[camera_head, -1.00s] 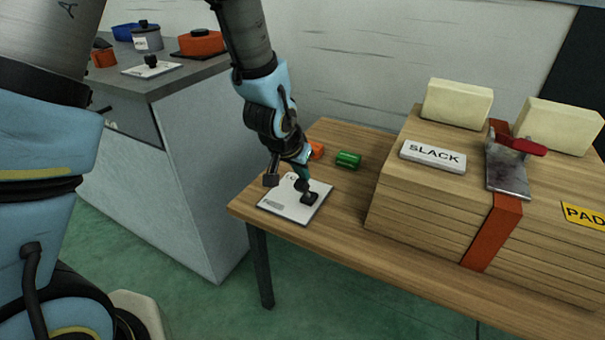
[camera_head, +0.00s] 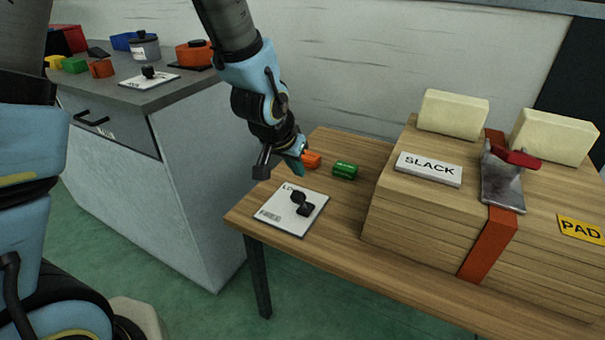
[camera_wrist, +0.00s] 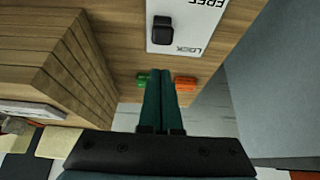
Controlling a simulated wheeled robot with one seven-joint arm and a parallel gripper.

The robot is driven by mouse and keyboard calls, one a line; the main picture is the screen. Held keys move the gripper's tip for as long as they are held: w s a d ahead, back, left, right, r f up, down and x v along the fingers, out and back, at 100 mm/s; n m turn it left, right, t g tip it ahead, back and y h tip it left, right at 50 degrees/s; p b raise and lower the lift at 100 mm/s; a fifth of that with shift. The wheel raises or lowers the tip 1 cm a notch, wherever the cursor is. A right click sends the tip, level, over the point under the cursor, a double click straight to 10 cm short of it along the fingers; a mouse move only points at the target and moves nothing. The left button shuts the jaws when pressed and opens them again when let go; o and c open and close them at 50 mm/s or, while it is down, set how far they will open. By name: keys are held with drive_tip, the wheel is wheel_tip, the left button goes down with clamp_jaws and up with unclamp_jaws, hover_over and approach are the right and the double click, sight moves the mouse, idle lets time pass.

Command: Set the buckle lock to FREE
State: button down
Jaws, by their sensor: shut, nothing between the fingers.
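The buckle lock appears to be the white plate (camera_head: 283,222) with a black knob (camera_head: 304,205), lying on the table's left end. In the wrist view the plate (camera_wrist: 205,25) reads LOCK at its near end and FREE, partly cut off, at the far end. The knob (camera_wrist: 162,30) sits beside these words; I cannot tell which its setting matches. My gripper (camera_head: 297,167) is shut and empty, above and behind the plate, apart from the knob. Its green fingers (camera_wrist: 163,82) also show in the wrist view, tips short of the plate.
A green block (camera_head: 345,170) and an orange block (camera_head: 312,160) lie behind the plate. To the right is a wood stack (camera_head: 415,215) with an orange strap, a metal buckle (camera_head: 503,180) with red handle, and a SLACK sign (camera_head: 428,168). A grey counter (camera_head: 165,95) stands left.

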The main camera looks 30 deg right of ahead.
drive_tip(key=shift+s+a+r, duration=0.45)
drive_tip(key=shift+a+r, duration=0.35)
drive_tip(key=shift+s+a+r, duration=0.45)
drive_tip(key=shift+a+r, duration=0.3)
